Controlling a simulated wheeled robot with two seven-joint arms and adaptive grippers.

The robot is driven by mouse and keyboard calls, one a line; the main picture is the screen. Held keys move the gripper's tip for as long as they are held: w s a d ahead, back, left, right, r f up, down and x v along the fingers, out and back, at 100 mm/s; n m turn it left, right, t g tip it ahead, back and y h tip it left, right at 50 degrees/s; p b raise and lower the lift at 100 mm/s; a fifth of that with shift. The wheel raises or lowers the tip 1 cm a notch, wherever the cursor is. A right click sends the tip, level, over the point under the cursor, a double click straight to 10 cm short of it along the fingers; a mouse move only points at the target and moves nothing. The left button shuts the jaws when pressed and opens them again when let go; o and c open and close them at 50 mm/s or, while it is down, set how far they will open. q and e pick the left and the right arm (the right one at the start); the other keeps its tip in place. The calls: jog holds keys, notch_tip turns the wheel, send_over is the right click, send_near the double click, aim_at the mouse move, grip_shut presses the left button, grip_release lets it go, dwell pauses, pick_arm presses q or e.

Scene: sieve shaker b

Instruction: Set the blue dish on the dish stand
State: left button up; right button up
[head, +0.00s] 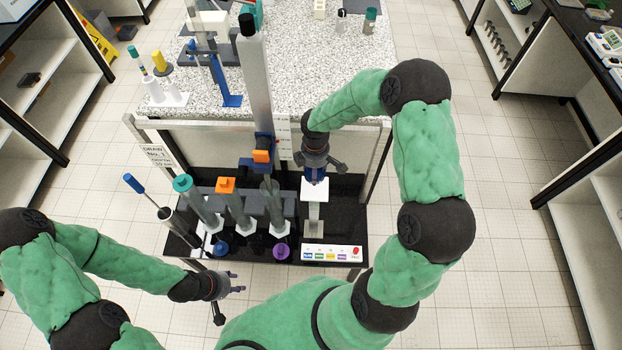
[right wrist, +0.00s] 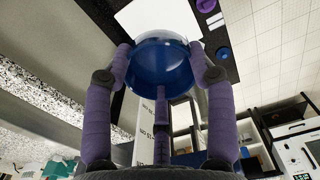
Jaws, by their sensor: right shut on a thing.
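The blue dish (right wrist: 160,65) is a glossy, translucent bowl held between the fingers of my right gripper (right wrist: 163,72). In the head view my right gripper (head: 316,170) points down over the dish stand (head: 315,190), and little of the dish shows there. The stand has a white square top on a pale post. In the right wrist view its white top (right wrist: 135,20) lies just beyond the dish. I cannot tell whether dish and top touch. My left gripper (head: 232,290) is open and empty, in front of the black bench's edge.
The black bench (head: 345,215) carries several tubes in white holders, a blue round piece (head: 220,248), a purple round piece (head: 281,251) and a button panel (head: 332,253). A tall grey column (head: 257,85) stands left of my right gripper. A speckled counter (head: 300,75) lies behind.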

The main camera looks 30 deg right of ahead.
aim_at(315, 188)
jog(key=shift+f, duration=3.95)
jog(key=shift+s, duration=0.1)
jog(key=shift+f, duration=0.1)
jog(key=o, duration=0.9)
jog(key=shift+o, duration=0.2)
